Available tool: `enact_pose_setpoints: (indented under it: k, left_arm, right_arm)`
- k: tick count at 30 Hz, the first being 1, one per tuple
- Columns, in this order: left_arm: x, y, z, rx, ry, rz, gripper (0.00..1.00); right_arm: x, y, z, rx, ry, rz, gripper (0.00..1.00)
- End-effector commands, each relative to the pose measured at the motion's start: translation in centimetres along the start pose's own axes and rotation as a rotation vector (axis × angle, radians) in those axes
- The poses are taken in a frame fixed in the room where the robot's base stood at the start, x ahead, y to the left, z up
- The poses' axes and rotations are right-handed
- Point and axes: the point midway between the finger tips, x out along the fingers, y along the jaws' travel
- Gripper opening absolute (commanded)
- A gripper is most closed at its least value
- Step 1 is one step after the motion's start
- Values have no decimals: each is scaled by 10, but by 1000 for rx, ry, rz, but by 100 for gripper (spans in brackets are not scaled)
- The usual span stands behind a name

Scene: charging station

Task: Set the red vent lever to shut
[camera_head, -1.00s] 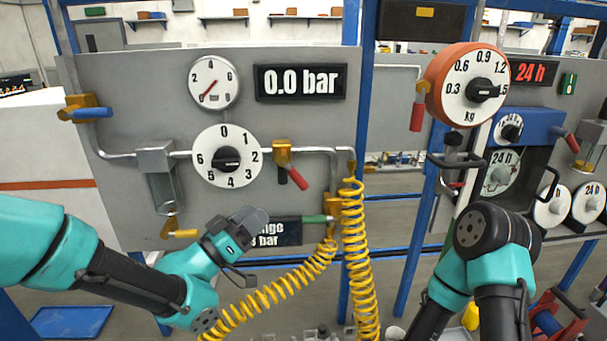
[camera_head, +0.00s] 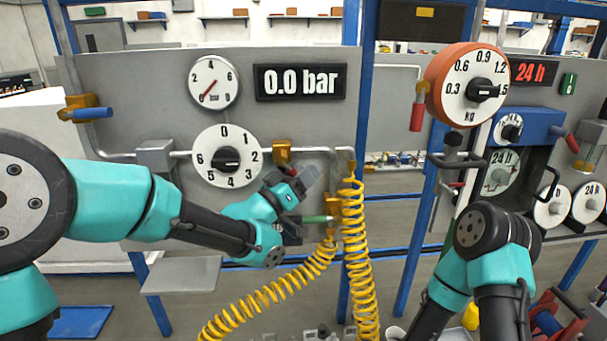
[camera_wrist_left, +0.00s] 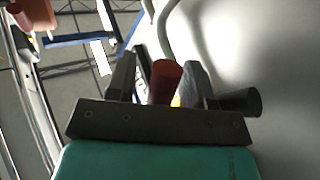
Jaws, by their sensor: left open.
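The red vent lever's grip (camera_wrist_left: 165,82) shows in the left wrist view, between the two fingers of my left gripper (camera_wrist_left: 157,70). The fingers are open, with a gap on at least one side of the grip. In the head view my left gripper (camera_head: 303,180) is in front of the brass valve (camera_head: 282,152) and hides most of the lever. A black stub (camera_wrist_left: 240,102) is just outside the right finger in the left wrist view. My right arm stands at the right; its gripper cannot be made out.
The pressure display (camera_head: 300,82) reads 0.0 bar. A numbered dial (camera_head: 226,158) is left of the valve. A green-handled valve (camera_head: 316,219) and yellow coiled hose (camera_head: 357,255) are close below and right. The grey panel (camera_head: 120,85) is behind.

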Motion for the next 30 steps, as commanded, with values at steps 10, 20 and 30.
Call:
enact_pose_setpoints:
  k: [10, 20, 30]
  left_arm:
    - [3, 0, 0, 0, 0, 0, 45]
    - [2, 0, 0, 0, 0, 0, 13]
    - [2, 0, 0, 0, 0, 0, 0]
  right_arm:
    - [0, 0, 0, 0, 0, 0, 47]
    - [0, 0, 0, 0, 0, 0, 47]
    - [0, 0, 0, 0, 0, 0, 47]
